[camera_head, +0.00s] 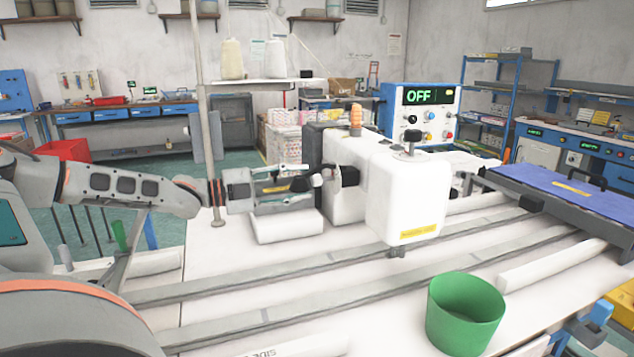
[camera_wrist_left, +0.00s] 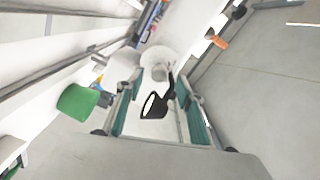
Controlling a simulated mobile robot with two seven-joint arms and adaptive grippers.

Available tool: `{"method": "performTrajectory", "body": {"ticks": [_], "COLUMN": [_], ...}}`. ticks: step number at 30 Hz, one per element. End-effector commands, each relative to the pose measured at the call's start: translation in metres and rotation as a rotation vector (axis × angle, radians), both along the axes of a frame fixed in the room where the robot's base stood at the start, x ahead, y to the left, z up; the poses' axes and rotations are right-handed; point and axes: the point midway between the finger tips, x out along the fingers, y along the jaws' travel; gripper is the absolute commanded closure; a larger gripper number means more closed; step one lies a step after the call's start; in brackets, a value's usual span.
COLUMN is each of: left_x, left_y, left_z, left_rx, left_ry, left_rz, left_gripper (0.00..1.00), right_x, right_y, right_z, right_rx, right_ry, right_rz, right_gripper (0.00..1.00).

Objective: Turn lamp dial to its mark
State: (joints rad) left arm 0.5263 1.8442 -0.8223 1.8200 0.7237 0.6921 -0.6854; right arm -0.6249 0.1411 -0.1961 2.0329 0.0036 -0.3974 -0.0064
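The sewing machine (camera_head: 405,195) is a white body on long rails. A small black lamp (camera_head: 349,175) sticks out from its left side, with a pale rounded end pointing toward my left gripper (camera_head: 303,183). That gripper is level, its two fingers spread, with the tips close to the lamp. In the left wrist view, the black lamp (camera_wrist_left: 168,97) with a white oval face shows between the open teal fingers of the gripper (camera_wrist_left: 160,82). I see a gap on each side of it. I cannot make out the dial's mark. My right gripper is not in view.
A green cup (camera_head: 465,312) stands on the white table at the front right. A control box (camera_head: 420,112) reading OFF stands behind the machine. A thin upright pole (camera_head: 205,130) rises behind my left wrist. A blue pad (camera_head: 570,190) lies at the right.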

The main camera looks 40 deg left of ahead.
Motion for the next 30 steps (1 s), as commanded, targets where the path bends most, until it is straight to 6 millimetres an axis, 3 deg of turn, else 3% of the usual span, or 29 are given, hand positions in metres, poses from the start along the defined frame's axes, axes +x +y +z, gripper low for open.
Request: {"method": "performTrajectory", "body": {"ticks": [9,23,24,28,30], "left_x": [0.034,0.042,0.042,0.042,0.042], "left_y": [-0.017,-0.021,-0.021,-0.021,-0.021], "left_z": [-0.006,-0.001,-0.001,-0.001,-0.001], "left_rx": [0.001,-0.001,-0.001,-0.001,-0.001], "left_ry": [0.005,0.001,0.001,0.001,0.001], "left_rz": [-0.001,0.002,0.002,0.001,0.001], "left_gripper": [0.63,0.63,0.65,0.99,1.00], "right_x": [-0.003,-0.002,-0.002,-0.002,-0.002], "right_y": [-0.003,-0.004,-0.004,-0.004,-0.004], "right_z": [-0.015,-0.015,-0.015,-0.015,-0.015], "right_rx": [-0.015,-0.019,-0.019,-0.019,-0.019], "right_ry": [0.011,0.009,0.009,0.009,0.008], "right_rz": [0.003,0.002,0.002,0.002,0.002], "right_gripper": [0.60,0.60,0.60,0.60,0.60]}}
